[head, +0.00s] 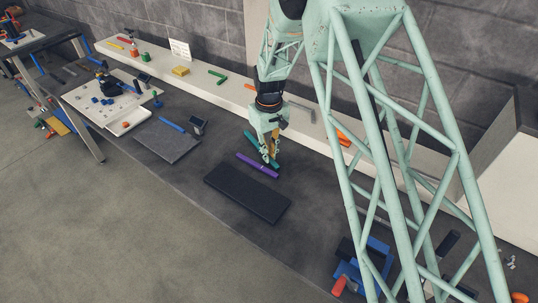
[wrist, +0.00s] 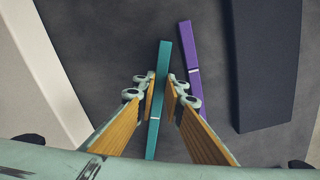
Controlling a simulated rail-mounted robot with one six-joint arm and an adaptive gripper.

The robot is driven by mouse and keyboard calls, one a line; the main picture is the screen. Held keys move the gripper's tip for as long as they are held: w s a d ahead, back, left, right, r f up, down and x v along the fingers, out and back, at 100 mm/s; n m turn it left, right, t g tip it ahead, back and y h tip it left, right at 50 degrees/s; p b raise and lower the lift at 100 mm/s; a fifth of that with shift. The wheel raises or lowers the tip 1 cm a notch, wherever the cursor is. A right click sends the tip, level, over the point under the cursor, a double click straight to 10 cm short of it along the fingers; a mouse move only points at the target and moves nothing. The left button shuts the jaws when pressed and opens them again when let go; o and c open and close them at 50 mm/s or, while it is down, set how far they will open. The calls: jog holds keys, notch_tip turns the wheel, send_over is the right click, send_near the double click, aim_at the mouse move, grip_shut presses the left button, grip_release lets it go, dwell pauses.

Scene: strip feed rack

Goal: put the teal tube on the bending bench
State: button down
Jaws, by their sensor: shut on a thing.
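The teal tube (wrist: 162,68) lies lengthwise between the fingers of my gripper (wrist: 158,97) in the wrist view, with a pale band near the fingers. In the head view my gripper (head: 269,158) points down, with the teal tube (head: 250,138) partly hidden behind it. My gripper is shut on this tube. I cannot tell whether the tube still touches the dark surface. A purple tube (wrist: 191,53) with a pale band lies just beside it, apart from the teal one; it also shows in the head view (head: 257,166). I cannot tell for sure which surface is the bending bench.
A dark, bare pad (head: 246,193) lies in front of the purple tube. Left of it is a grey pad (head: 165,141) with a blue tube (head: 172,124) nearby. A long pale ledge (head: 232,94) with several coloured parts runs along the wall behind.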

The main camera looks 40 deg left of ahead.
jog(key=shift+f, duration=0.2)
jog(key=c, duration=2.7)
grip_release()
jog(key=shift+r, duration=0.25)
jog(key=shift+r, duration=6)
